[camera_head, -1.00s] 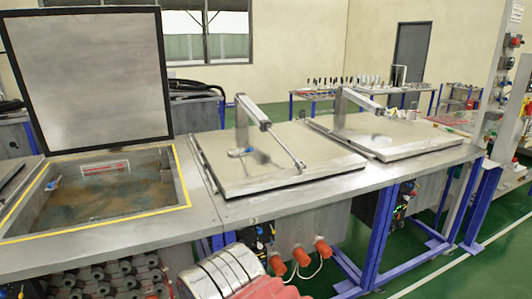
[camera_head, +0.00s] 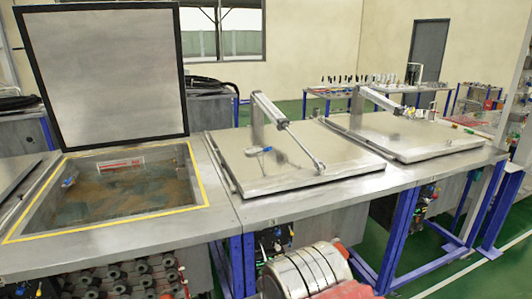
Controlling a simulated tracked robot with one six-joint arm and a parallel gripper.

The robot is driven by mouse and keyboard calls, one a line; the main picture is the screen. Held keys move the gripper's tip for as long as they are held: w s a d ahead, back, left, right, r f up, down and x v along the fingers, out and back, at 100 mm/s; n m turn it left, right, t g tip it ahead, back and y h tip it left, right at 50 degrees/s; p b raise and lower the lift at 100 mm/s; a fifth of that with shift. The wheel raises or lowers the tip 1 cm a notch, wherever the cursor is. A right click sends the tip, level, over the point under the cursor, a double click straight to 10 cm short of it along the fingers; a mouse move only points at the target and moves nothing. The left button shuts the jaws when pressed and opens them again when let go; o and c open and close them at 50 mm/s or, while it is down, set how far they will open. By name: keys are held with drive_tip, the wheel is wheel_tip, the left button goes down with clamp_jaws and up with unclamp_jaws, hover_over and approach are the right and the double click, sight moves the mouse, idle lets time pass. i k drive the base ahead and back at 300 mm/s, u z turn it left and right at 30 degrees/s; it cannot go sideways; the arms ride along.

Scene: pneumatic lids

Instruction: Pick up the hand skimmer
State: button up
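I cannot make out a hand skimmer for certain in the head view. Another small blue object (camera_head: 69,181) is at the left wall of the open tank (camera_head: 190,205), also unclear. The tank has a yellow-edged rim, and murky brownish liquid shows inside. Its black-framed lid (camera_head: 100,75) stands upright behind it. My gripper is not in view.
Two closed metal lids, nearer (camera_head: 300,172) and farther (camera_head: 410,140), carry arms on the bench. A banded metal cylinder (camera_head: 305,270) with red parts is close at the bottom; I cannot tell whether it is mine.

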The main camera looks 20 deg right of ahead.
sight(249, 151)
drive_tip(key=u, duration=0.05)
drive_tip(key=i, duration=1)
drive_tip(key=z, duration=0.05)
